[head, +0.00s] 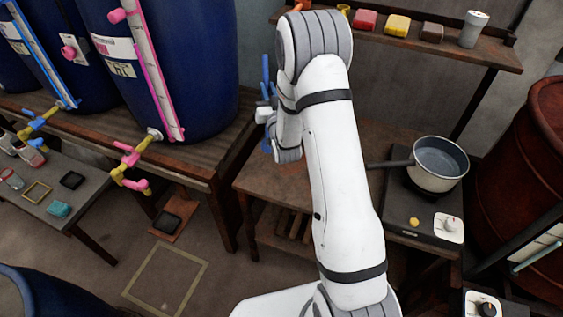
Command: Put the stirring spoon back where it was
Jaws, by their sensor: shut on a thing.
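My gripper (264,115) is at the left side of my white arm, above the wooden table beside the large blue vat. A slender blue thing (266,72), apparently the stirring spoon, stands about upright at the gripper, with parts above and below it. My gripper is shut on it. My arm and wrist hide part of the gripper and the spoon, so its bowl cannot be made out. A white-rimmed pot (458,180) with greyish liquid stands on the dark hotplate (398,209) at the right, its handle pointing left.
Blue vats (205,70) with pink, yellow and blue taps stand on a wooden bench at the left. A shelf (400,42) at the back holds coloured blocks and a white cylinder. A red barrel (530,150) stands at the right. Floor shows at the lower left.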

